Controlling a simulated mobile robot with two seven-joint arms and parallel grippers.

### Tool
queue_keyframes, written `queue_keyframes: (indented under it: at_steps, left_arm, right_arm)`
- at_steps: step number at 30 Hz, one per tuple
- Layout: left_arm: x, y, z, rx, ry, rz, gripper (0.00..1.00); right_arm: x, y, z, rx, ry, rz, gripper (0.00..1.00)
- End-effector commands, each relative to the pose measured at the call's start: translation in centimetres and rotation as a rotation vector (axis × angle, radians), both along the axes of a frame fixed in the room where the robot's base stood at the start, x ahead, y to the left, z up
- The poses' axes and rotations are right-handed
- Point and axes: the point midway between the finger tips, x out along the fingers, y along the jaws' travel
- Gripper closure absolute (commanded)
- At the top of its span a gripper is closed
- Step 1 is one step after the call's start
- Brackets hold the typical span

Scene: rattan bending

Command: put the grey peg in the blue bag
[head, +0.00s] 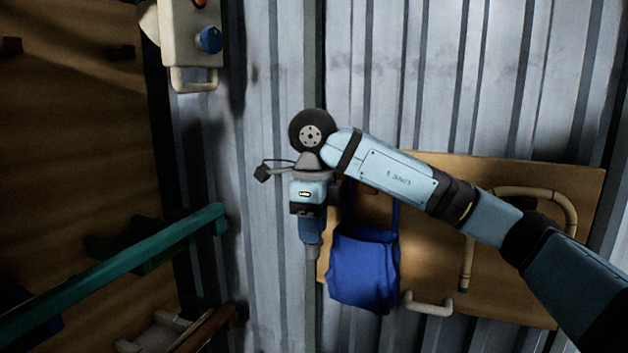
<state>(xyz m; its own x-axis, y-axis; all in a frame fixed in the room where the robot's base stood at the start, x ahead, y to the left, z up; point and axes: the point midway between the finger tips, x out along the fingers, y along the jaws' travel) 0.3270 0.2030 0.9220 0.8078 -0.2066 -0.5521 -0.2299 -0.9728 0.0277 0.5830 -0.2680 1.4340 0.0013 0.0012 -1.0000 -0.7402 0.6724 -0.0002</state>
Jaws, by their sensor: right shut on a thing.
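The blue bag (362,272) hangs by a blue strap in front of the wooden board, right of centre. My right gripper (310,238) points down just left of the bag, level with its upper part and apart from it in the picture. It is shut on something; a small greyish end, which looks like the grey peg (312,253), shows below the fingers. Most of the held thing is hidden by the fingers. My left gripper is out of view.
The wooden board (500,300) carries a bent rattan cane (467,262) and a pale handle (428,304). A pale box with a blue knob (208,40) is at upper left. A teal rail (110,272) crosses the lower left. Corrugated metal wall (265,300) stands behind.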

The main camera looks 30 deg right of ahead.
Motion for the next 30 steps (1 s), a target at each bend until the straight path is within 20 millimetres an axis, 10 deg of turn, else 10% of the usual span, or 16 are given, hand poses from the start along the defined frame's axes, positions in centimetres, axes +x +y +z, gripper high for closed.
queue_keyframes:
  at_steps: [30]
  left_arm:
    - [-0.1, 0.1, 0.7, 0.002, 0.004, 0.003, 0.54]
  right_arm:
    - [3.5, -5.7, 1.0, -0.001, 0.001, -0.096, 0.94]
